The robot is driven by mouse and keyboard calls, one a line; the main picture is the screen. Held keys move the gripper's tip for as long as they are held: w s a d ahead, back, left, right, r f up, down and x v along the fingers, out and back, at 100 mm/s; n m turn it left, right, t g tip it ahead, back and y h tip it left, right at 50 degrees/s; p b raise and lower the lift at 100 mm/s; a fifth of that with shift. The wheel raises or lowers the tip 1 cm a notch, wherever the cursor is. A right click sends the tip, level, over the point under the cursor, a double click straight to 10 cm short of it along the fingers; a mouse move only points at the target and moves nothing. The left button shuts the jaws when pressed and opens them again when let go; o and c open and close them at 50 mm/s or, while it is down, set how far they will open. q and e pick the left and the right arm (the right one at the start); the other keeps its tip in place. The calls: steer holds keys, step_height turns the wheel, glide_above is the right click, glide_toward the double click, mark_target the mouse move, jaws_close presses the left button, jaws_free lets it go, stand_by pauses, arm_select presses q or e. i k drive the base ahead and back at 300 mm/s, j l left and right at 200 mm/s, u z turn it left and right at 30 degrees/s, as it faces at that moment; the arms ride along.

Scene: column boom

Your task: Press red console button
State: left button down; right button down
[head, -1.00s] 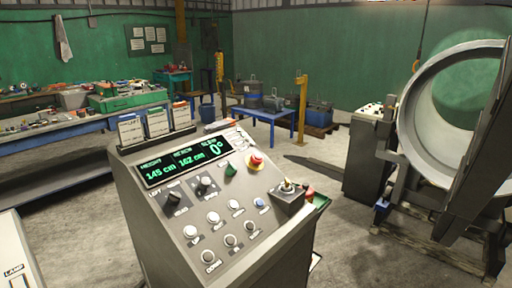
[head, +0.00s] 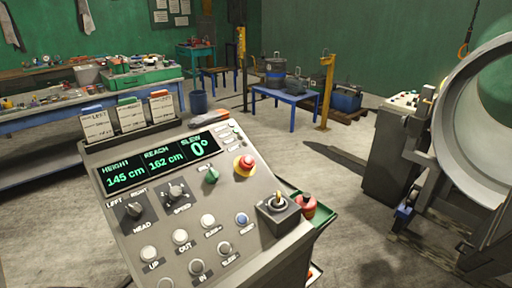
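The console (head: 140,222) stands in front of me with a sloped grey panel. Its red button (head: 245,162) is a round mushroom head on a yellow base, at the upper right of the panel, right of the green knob (head: 211,175). A display (head: 160,162) reads height 145 cm, reach 162 cm, slew 0°. Several white buttons, a blue button (head: 242,218) and black knobs are on the panel. A joystick box (head: 279,214) sits at its right edge. Neither of my grippers is in view, and nothing touches the red button.
A red object (head: 308,206) sits in a green tray at the console's right side. Card holders (head: 128,115) stand on its top edge. A large ring-shaped machine (head: 470,130) is at the right.

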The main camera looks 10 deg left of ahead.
mark_target(247, 161)
steer(key=i+l+u, duration=0.15)
steer(key=i+l, duration=0.5)
steer(key=i, duration=0.15)
